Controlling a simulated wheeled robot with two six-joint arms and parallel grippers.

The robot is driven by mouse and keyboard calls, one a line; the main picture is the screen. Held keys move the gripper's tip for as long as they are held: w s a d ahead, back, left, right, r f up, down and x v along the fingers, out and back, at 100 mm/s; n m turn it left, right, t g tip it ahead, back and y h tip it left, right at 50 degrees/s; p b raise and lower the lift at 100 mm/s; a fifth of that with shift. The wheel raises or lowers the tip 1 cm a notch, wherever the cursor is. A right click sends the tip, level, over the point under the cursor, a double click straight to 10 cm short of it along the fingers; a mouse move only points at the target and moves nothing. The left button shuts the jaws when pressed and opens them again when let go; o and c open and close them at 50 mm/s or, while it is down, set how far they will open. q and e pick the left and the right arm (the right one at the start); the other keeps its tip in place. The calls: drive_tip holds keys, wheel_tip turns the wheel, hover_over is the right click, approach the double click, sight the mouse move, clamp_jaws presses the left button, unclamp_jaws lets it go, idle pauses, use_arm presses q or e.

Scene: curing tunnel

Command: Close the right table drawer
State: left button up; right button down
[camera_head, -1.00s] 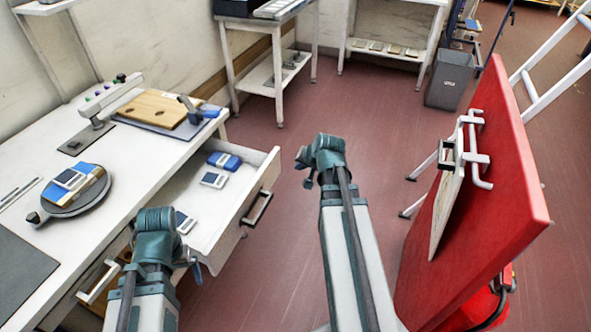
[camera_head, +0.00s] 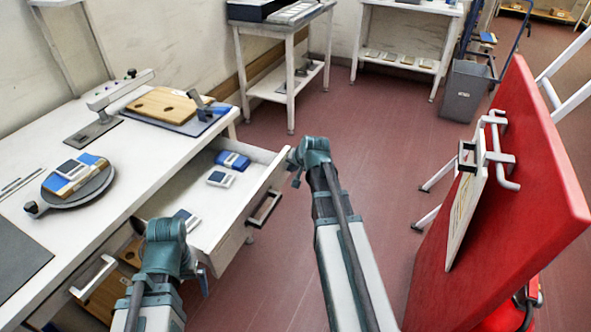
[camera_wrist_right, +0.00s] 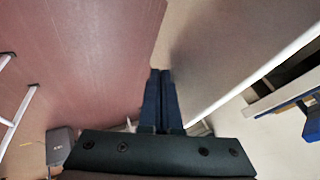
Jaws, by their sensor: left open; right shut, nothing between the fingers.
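The right table drawer (camera_head: 231,238) is pulled out from the white table (camera_head: 140,185). Its front has a dark handle (camera_head: 264,208). Blue-and-white devices (camera_head: 233,160) lie inside. My right gripper (camera_head: 297,180) is beside the drawer front's far end, on its outer side; whether it touches cannot be told. In the right wrist view its fingers (camera_wrist_right: 160,74) are together with nothing between them. My left gripper (camera_head: 203,277) is open near the drawer's near end, mostly hidden behind its wrist, which also covers part of the drawer.
A red panel (camera_head: 490,215) with a clipped board stands at right. A grey bin (camera_head: 465,92) and white side tables (camera_head: 284,38) are at the back. A second drawer handle (camera_head: 93,280) is at lower left.

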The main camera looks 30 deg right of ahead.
sight(224, 154)
drive_tip(key=w+a, duration=0.5)
drive_tip(key=w, duration=0.2)
drive_tip(key=w+a, duration=0.6)
drive_tip(key=w, duration=0.1)
drive_tip(key=w+a, duration=0.5)
drive_tip(key=w, duration=0.2)
drive_tip(key=shift+w+a, duration=0.15)
drive_tip(key=shift+a, duration=0.15)
drive_tip(key=shift+w+a, duration=0.2)
drive_tip(key=shift+r, duration=0.1)
drive_tip(key=s+d, duration=0.1)
drive_tip(key=s, duration=0.1)
drive_tip(key=s+d, duration=0.1)
drive_tip(key=shift+s+d, duration=0.3)
drive_tip(key=shift+s, duration=0.1)
drive_tip(key=p+v, duration=0.8)
drive_tip(key=v, duration=0.1)
drive_tip(key=shift+s+r, duration=0.25)
drive_tip(key=shift+r, duration=0.05)
drive_tip(key=shift+d, duration=0.1)
